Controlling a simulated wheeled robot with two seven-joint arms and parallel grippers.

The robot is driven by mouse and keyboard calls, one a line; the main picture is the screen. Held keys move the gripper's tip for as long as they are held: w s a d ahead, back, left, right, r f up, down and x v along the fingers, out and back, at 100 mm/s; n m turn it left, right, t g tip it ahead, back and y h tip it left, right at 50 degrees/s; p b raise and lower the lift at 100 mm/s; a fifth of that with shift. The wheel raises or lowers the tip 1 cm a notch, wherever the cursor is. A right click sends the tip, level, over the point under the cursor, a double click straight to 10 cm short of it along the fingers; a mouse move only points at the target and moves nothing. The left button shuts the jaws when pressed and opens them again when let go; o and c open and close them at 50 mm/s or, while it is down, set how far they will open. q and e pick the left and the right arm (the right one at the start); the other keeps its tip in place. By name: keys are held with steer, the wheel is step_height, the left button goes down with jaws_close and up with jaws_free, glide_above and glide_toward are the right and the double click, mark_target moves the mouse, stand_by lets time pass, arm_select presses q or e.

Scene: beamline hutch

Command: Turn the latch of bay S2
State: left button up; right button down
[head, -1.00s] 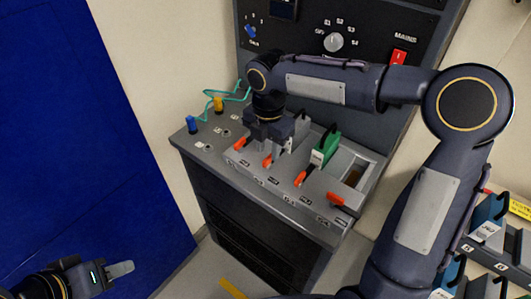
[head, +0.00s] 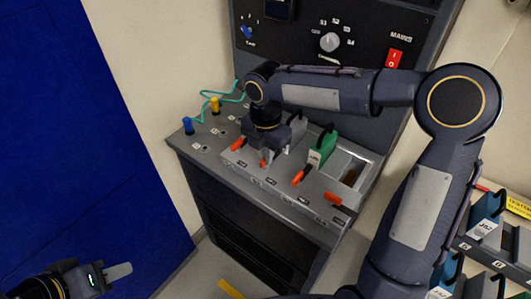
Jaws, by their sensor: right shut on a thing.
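The bay console (head: 215,178) has a row of bays, each with an orange latch at its front edge. The latch of bay S2 (head: 263,162), second from the left, shows only partly below my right gripper (head: 264,155). That gripper points down from above and is shut on the latch; its fingers hide most of it. My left gripper (head: 118,272) is at the lower left, far from the console and empty; whether its fingers are apart is not clear.
The other orange latches are at the left bay (head: 237,145), third bay (head: 298,178) and right bay (head: 333,198). A green module (head: 322,148) stands in the third bay; the right bay is empty. Blue (head: 187,125) and yellow (head: 215,105) plugs with a teal cable stand at left.

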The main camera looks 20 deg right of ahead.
steer(key=shift+m, duration=0.3)
steer(key=m, duration=0.3)
steer(key=shift+p, duration=0.3)
steer(key=m, duration=0.9)
steer(key=shift+m, duration=2.5)
steer(key=c, duration=1.5)
jaws_free()
